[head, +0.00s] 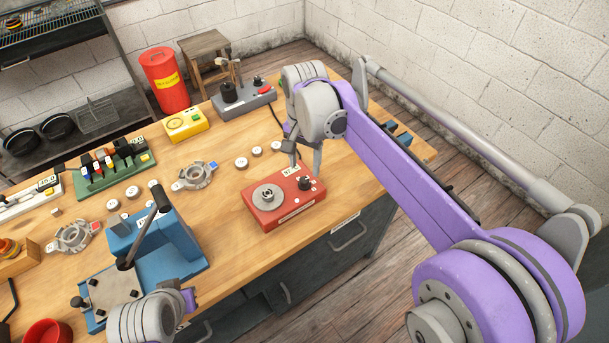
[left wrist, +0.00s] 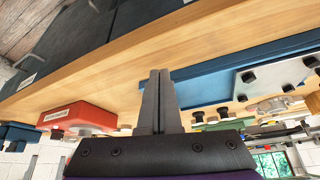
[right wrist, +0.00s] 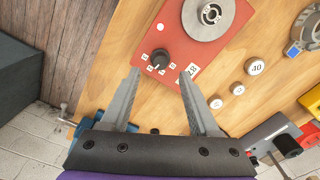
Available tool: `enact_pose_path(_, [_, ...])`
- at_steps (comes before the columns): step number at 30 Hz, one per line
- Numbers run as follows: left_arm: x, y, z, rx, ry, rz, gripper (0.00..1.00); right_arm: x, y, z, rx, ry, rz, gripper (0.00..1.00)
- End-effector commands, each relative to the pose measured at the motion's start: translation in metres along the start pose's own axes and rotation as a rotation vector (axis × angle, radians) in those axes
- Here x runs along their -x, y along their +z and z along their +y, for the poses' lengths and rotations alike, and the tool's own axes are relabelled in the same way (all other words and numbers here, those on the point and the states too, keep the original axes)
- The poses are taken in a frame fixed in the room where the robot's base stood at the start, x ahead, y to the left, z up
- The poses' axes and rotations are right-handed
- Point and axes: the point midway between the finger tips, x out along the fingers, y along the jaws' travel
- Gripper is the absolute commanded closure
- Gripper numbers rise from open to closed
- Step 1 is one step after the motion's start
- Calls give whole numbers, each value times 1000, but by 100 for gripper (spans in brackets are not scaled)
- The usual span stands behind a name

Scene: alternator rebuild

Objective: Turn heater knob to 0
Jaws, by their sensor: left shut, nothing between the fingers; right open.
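The heater is a red box (head: 285,213) with a round grey plate on top, sitting near the table's front edge. Its black knob (head: 305,184) is at the box's right end, and also shows in the right wrist view (right wrist: 159,59), with small white marks around it. My right gripper (right wrist: 160,74) is open and empty, pointing down just above the knob, its fingertips on either side of it in the picture. I cannot tell where the knob's pointer is set. My left gripper (left wrist: 157,74) is shut and empty, low by the table's front edge; the heater's red side (left wrist: 78,115) shows left of it.
A blue press (head: 160,240) stands left of the heater. Small round parts (head: 241,163) and a grey alternator housing (head: 194,176) lie behind it. A grey device (head: 244,100) and a yellow box (head: 184,124) stand at the back. The wood between heater and press is clear.

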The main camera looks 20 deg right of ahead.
Motion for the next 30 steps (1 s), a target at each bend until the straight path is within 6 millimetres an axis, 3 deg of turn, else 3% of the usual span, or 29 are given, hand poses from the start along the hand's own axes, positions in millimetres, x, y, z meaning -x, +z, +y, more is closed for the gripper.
enact_pose_path(3, [-2,2,0,0,0,-1,100,-24,0,0,0,0,0,38])
enact_pose_path(9, [-3,3,0,0,0,-2,100,-48,0,0,0,-1,1,38])
enact_pose_path(21, [-3,3,0,0,0,-2,100,-56,0,0,1,-1,1,38])
enact_pose_path(30, [-3,3,0,0,0,-2,100,-55,0,0,1,-1,1,92])
